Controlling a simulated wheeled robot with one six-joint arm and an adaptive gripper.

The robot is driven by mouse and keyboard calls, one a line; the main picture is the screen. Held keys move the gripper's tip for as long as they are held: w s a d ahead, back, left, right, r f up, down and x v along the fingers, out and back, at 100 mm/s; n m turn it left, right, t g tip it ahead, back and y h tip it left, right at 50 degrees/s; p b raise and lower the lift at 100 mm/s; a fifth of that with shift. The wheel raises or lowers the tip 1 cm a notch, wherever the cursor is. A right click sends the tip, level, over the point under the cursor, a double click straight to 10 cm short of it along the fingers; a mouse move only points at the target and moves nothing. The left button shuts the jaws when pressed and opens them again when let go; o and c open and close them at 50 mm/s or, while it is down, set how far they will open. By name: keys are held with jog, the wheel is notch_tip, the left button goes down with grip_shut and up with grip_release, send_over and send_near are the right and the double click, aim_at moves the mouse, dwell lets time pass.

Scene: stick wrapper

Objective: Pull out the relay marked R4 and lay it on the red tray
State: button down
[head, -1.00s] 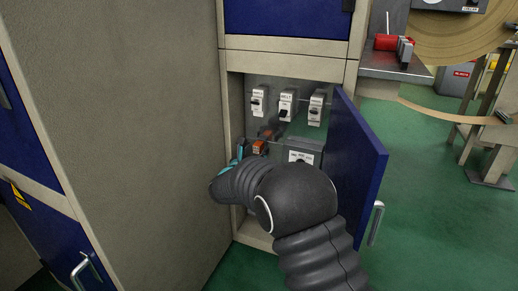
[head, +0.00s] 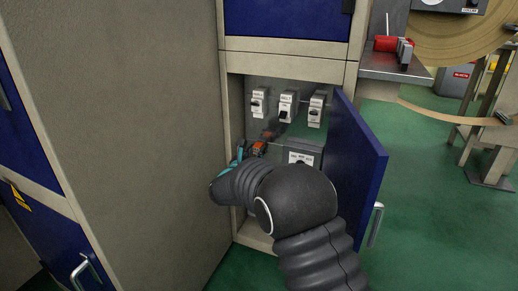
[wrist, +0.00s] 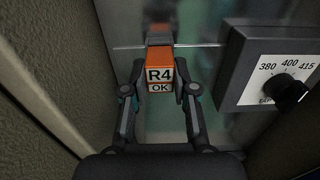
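The relay marked R4 (wrist: 160,77) is an orange block with a white "R4 OK" label on its front, in the middle of the wrist view. It also shows in the head view (head: 259,148), inside the open cabinet. My gripper (wrist: 160,88) has one finger on each side of the relay, with a narrow gap showing at both sides. It looks open. In the head view my arm hides most of the gripper. The red tray (head: 385,43) shows on the grey bench at upper right, partly hidden by grey pieces.
The cabinet's blue door (head: 358,165) stands open on the right. A dial box (wrist: 270,75) marked 380, 400, 415 is close to the right of my gripper. The cabinet wall (wrist: 40,80) is close on the left. Several switches (head: 287,107) sit above the relay.

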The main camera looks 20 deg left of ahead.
aim_at(256, 152)
jog(key=shift+s+a, duration=0.1)
jog(key=shift+s, duration=0.9)
dwell(0.4)
jog(key=s, duration=0.3)
jog(key=shift+s+a, duration=0.15)
jog(key=shift+s, duration=0.25)
dwell(0.3)
jog(key=shift+w+d, duration=0.2)
jog(key=shift+w, duration=1.95)
